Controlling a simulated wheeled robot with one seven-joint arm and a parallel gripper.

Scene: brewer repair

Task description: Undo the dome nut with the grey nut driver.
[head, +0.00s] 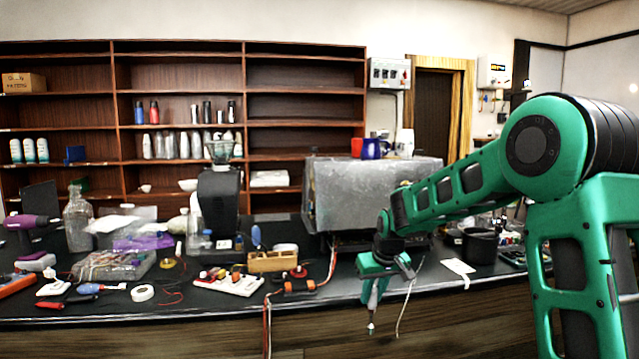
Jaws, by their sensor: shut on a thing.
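My gripper (377,284) hangs over the front edge of the dark bench, below the green arm, pointing down. It is shut on a slim grey tool, which looks like the grey nut driver (373,308). The tool points down, slightly tilted, and its pale tip is in front of the wooden bench front, apart from any surface that I can see. A large silver boxy machine (340,190), perhaps the brewer, stands on the bench behind the gripper. My arm hides part of its right side. I cannot make out the dome nut.
A white cable (405,308) hangs over the bench edge just right of the tool. A wooden block (278,261) with tools and a white power strip (229,283) lie to the left. A black pot (480,246) stands at right. Clutter covers the bench's left side.

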